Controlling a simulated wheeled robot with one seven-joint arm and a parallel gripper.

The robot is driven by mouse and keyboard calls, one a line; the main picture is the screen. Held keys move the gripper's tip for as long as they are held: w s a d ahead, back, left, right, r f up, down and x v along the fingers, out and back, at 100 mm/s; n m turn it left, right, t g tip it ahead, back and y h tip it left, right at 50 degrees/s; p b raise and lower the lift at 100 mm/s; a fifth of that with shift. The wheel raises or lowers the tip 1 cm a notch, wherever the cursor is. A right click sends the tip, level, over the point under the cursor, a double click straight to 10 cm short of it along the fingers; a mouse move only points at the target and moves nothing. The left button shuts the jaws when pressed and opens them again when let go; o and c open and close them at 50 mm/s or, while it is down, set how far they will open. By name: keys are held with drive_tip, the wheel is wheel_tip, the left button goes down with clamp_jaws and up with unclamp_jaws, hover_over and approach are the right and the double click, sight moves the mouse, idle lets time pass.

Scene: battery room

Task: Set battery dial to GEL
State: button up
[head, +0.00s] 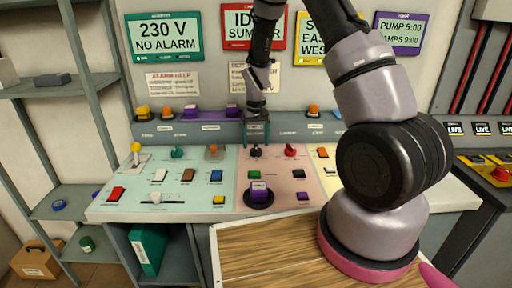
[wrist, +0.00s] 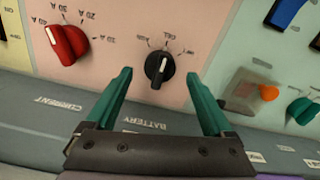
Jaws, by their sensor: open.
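The battery dial is a black round knob (head: 256,152) on the pink part of the console. In the wrist view the black dial (wrist: 159,70) shows upside down, with a white line on it running roughly toward the middle of the small labels; the exact setting is hard to read. The word BATTERY (wrist: 143,124) is printed on the ledge by it. My gripper (head: 256,132) is just above and behind the dial. In the wrist view my gripper (wrist: 158,76) is open, its green fingers on either side of the dial with gaps, apparently not touching it.
A red current dial (wrist: 66,43) is beside the black one; it also shows in the head view (head: 290,150). An orange-tipped lever (wrist: 268,92) and a green knob (wrist: 302,110) are on the other side. A purple-topped button (head: 259,190) stands nearer the front.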

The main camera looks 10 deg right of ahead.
sight(256, 146)
wheel_tip(256, 146, up, 8)
idle(0.5)
